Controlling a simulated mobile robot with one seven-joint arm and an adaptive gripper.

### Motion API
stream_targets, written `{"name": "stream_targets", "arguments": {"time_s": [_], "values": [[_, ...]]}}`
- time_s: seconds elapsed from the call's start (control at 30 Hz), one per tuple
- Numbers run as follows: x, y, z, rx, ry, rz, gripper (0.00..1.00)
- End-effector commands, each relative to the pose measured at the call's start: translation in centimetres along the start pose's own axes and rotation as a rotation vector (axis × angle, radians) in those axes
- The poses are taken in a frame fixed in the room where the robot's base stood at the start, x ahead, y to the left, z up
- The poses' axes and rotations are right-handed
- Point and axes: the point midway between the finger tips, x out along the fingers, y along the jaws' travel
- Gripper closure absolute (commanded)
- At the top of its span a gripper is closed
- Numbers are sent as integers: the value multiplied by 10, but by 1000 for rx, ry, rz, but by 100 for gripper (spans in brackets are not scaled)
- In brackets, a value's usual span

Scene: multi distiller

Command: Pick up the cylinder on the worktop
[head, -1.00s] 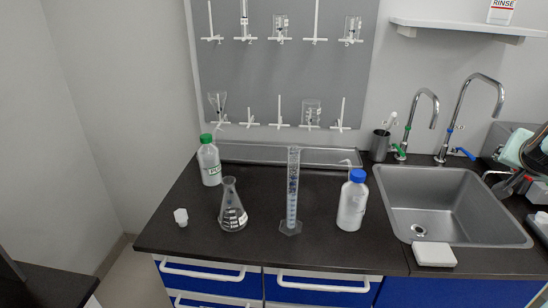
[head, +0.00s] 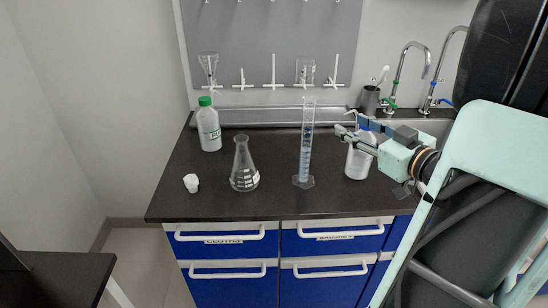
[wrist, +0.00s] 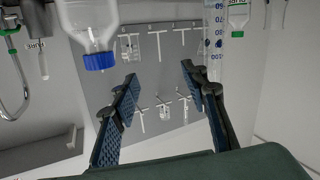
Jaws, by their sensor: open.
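The tall clear graduated cylinder (head: 306,145) stands upright on the dark worktop (head: 270,203), on its wide foot. My gripper (head: 346,123) comes in from the right, open and empty, to the right of the cylinder's upper part and apart from it in the picture. It overlaps the top of a white bottle (head: 358,162). In the wrist view, which looks upside down, the open fingers (wrist: 158,85) have nothing between them. There the marked cylinder (wrist: 212,42) shows at the upper right, beyond the right finger, and the blue-capped bottle (wrist: 90,35) at the upper left.
A conical flask (head: 243,165), a green-capped bottle (head: 209,128) and a small white object (head: 191,183) stand left of the cylinder. A metal trough (head: 265,117) runs along the back. Two taps (head: 408,75) rise behind my arm, which hides most of the sink.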

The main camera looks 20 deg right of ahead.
Motion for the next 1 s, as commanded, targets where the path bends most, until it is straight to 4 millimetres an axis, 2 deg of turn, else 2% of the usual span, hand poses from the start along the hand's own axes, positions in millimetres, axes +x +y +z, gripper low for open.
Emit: {"name": "stream_targets", "arguments": {"time_s": [0.03,0.1,0.2,0.37,0.63,0.87,1.0], "values": [[-4,-14,20,35,19,-55,59],[-10,-30,32,73,55,-129,59],[-20,-47,40,119,99,-206,59],[-27,-61,41,155,135,-268,59],[10,-71,33,156,139,-275,59],[29,-74,30,155,138,-272,59],[48,-74,25,154,139,-274,59]]}}
